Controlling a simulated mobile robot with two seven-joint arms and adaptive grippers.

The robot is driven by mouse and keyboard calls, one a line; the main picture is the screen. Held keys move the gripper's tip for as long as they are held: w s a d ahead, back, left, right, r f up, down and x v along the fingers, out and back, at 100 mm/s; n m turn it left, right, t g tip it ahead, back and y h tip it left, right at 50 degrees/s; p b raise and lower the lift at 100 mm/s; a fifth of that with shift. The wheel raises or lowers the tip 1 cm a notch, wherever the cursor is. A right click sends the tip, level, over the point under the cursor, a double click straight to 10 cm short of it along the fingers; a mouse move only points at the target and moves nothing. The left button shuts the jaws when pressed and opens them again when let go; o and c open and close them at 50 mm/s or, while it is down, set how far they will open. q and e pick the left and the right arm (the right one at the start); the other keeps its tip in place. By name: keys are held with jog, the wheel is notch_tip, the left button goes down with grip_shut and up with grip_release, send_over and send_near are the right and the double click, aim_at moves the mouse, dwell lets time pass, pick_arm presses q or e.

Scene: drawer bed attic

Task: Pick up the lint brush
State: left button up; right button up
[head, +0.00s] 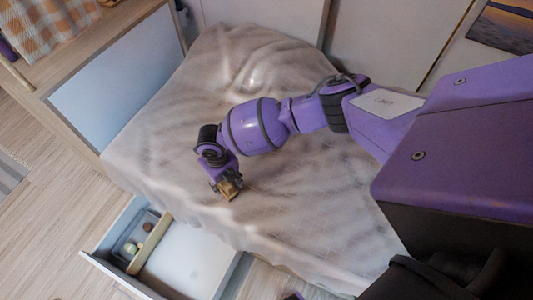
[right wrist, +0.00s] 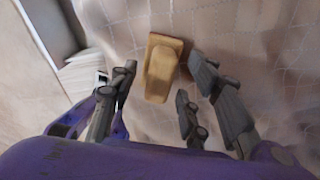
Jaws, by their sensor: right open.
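The lint brush (right wrist: 161,66) is a tan, wood-coloured block with a raised, rounded middle. It lies on the pale bedspread (head: 300,205). In the right wrist view it sits between the open fingers of my right gripper (right wrist: 164,80), with visible gaps on both sides. In the head view the brush (head: 231,192) shows just at the tip of my right gripper (head: 225,182), partly covered by it. The fingers do not appear to touch the brush.
An open white drawer (head: 190,262) sticks out below the bed, with a small tray holding little round items (head: 135,240). A wooden cabinet (head: 115,80) stands at the upper left. The bedspread around the brush is clear. Wood floor (head: 50,205) lies at left.

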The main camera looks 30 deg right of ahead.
aim_at(224, 182)
jog(key=shift+w+f, duration=0.1)
jog(key=shift+f, duration=0.15)
jog(key=shift+c, duration=0.9)
jog(key=shift+r, duration=0.1)
grip_shut()
pick_arm(q)
jog(key=shift+w+r, duration=0.1)
jog(key=shift+r, duration=0.1)
jog(key=shift+f, duration=0.1)
